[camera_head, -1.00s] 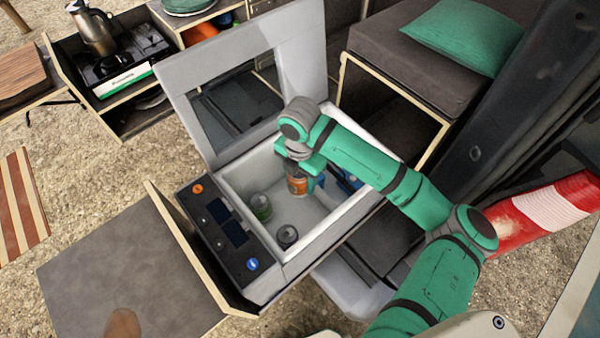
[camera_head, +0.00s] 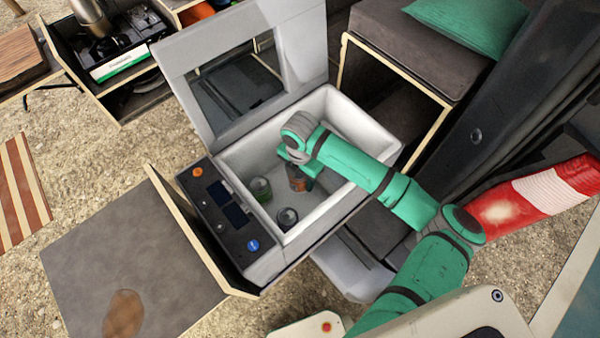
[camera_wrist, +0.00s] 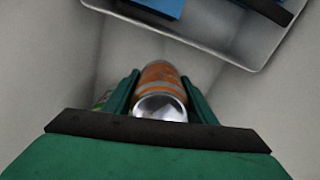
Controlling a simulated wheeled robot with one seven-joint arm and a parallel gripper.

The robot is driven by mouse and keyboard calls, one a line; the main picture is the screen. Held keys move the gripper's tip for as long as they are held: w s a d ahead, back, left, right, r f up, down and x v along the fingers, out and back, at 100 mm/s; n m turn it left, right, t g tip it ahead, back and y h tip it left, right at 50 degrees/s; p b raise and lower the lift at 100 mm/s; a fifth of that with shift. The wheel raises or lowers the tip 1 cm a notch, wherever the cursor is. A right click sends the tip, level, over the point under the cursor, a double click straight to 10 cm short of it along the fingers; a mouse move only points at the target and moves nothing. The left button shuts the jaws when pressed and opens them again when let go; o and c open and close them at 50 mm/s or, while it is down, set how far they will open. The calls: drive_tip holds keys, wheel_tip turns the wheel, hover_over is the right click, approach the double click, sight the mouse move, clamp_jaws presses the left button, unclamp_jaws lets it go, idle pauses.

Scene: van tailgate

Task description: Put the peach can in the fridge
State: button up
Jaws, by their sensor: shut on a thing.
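The peach can (camera_head: 297,184) is orange with a bare metal end. My gripper (camera_head: 301,172) is shut on it, down inside the open fridge (camera_head: 352,125). In the wrist view the can (camera_wrist: 160,76) sits between the two green fingers of my gripper (camera_wrist: 160,95), its shiny end facing the camera. My wrist partly covers the can in the head view. I cannot tell whether the can touches the fridge floor. The fridge lid (camera_head: 185,90) stands raised at the back.
A green can (camera_head: 261,190) and a dark can (camera_head: 287,218) stand in the fridge, left of and in front of the held can. A blue thing (camera_wrist: 165,7) lies in a tray at the top of the wrist view. The control panel (camera_head: 220,208) borders the fridge's left side.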

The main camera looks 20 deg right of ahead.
drive_tip(key=shift+f, duration=2.25)
drive_tip(key=o, duration=1.4)
wheel_tip(320, 180, up, 11)
drive_tip(key=shift+f, duration=0.1)
